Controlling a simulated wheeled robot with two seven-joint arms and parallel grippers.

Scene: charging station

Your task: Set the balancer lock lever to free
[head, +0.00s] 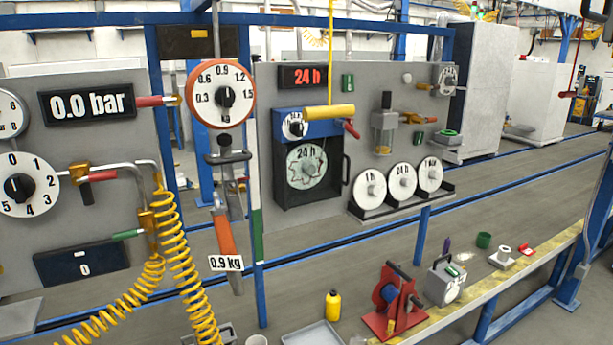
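The balancer (221,94) is a round white dial with an orange-red rim, marked 0.3 to 1.5. An orange-handled tool (225,236) hangs under that, tagged 0.9 kg. A red-handled lever (152,101) on a brass fitting sticks out left of the dial, roughly horizontal. No part is labelled lock or free, so I cannot tell which is the lock lever. Neither gripper is in view.
Left panel has a 0.0 bar display (87,103), a numbered dial (20,188) and coiled yellow hoses (180,262). Right panel holds a 24 h recorder (307,167) and chart discs (402,182). A bench in front carries a red reel stand (392,305) and a yellow bottle (333,306).

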